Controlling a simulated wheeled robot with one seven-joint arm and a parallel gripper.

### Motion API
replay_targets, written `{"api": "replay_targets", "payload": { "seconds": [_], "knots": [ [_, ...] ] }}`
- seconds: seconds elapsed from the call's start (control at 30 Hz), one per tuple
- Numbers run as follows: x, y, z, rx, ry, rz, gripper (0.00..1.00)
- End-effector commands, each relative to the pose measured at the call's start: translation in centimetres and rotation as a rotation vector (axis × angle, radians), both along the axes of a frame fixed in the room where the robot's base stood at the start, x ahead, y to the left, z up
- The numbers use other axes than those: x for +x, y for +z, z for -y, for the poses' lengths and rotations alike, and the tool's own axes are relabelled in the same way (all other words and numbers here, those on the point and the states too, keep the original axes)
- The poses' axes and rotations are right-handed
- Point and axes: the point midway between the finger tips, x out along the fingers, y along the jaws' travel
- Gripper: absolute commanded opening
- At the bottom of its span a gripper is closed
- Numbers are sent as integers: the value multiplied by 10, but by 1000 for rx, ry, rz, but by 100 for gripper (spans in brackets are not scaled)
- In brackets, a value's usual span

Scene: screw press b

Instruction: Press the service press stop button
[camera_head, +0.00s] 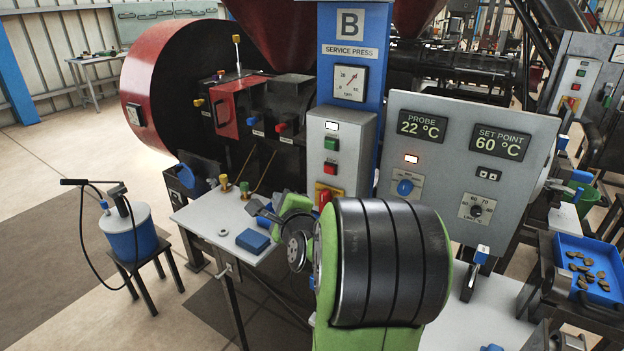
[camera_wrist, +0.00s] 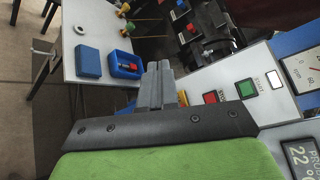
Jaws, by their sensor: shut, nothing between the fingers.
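The grey service press control box (camera_head: 314,150) stands below the sign marked B. It carries a lit white lamp (camera_head: 332,126), a green button (camera_head: 331,144) and a red button (camera_head: 330,168). Below them, a larger red button (camera_head: 325,198) on a yellow plate is partly hidden by my arm. In the wrist view, the red button (camera_wrist: 210,97) and green button (camera_wrist: 245,89) lie to the right of my gripper (camera_wrist: 160,66), apart from it. My gripper's fingers are together and empty. In the head view, my gripper is low, left of the box, over the bench.
A blue block (camera_head: 252,240) and a small blue tray (camera_wrist: 124,65) lie on the light bench (camera_head: 205,219). A grey probe panel (camera_head: 462,135) stands right of the box. A blue tray of dark pieces (camera_head: 590,262) is far right. A blue bucket on a stool (camera_head: 130,232) is left.

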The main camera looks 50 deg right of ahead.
Motion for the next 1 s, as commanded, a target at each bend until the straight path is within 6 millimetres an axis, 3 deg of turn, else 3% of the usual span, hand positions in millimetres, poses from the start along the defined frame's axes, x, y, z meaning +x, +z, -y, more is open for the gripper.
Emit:
{"api": "replay_targets", "payload": {
  "seconds": [0.03,0.17,0.63,1.0],
  "knots": [
    [-9,-5,17,48,-52,71,0],
    [-23,-2,42,119,-131,205,0],
    [-26,1,53,134,-148,237,0],
    [-21,1,105,134,-149,237,0]
  ]
}}
